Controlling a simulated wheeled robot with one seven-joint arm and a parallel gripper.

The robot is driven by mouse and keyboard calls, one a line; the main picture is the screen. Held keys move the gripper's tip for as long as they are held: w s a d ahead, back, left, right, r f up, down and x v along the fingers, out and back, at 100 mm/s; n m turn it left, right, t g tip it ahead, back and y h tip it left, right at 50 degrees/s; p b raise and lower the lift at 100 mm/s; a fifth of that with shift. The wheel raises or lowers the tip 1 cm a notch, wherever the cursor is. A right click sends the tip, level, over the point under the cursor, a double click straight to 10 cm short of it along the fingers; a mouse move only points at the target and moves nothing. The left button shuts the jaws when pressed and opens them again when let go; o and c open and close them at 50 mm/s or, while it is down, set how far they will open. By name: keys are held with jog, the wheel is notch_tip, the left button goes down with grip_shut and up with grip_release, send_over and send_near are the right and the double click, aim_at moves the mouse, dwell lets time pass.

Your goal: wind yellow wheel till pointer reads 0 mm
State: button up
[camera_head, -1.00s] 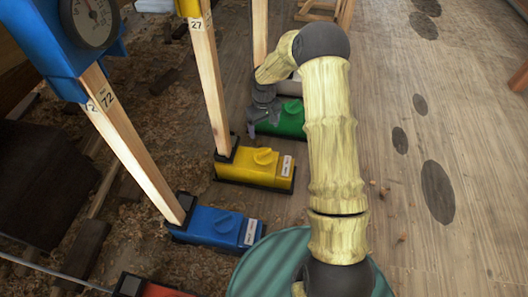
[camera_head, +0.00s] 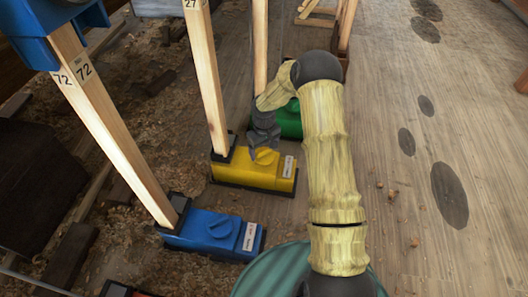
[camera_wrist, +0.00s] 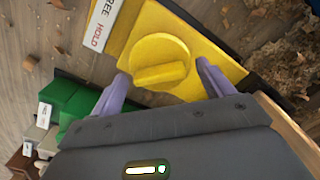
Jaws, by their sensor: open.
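The yellow wheel (camera_wrist: 160,62) is a round knob with a raised bar grip, on top of a yellow box (camera_head: 232,172) at the foot of a wooden post. It also shows in the head view (camera_head: 265,156). My gripper (camera_wrist: 160,88) is open, its two purple fingers on either side of the wheel's near part in the wrist view. I cannot tell whether they touch it. In the head view my gripper (camera_head: 262,140) is just above and behind the wheel. No pointer or scale for the yellow post is in view.
A blue box with its knob (camera_head: 222,227) stands nearer, and a green box (camera_head: 290,120) stands beyond. Wooden posts (camera_head: 206,75) rise from the boxes. A label (camera_wrist: 101,25) on the yellow box reads "FREE" and "HOLD". Open plank floor (camera_head: 400,190) lies to the right.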

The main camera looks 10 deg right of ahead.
jog(key=shift+c, duration=0.4)
jog(key=c, duration=0.9)
jog(key=shift+r+m+p, duration=0.2)
jog(key=shift+m+p, duration=0.2)
jog(key=shift+p, duration=0.35)
jog(key=shift+r+m+p, duration=0.1)
jog(key=shift+m+p, duration=0.4)
jog(key=shift+p, duration=0.45)
jog(key=m+p, duration=0.3)
jog(key=p, duration=0.1)
jog(key=shift+r+p, duration=0.1)
jog(key=shift+p, duration=0.25)
jog(key=m+p, duration=0.3)
jog(key=shift+m+p, duration=0.4)
jog(key=shift+f+m+p, duration=0.15)
jog(key=shift+m+p, duration=0.4)
jog(key=shift+m, duration=0.2)
jog(key=shift+f+m+p, duration=0.15)
jog(key=shift+m+p, duration=0.4)
jog(key=shift+m, duration=0.2)
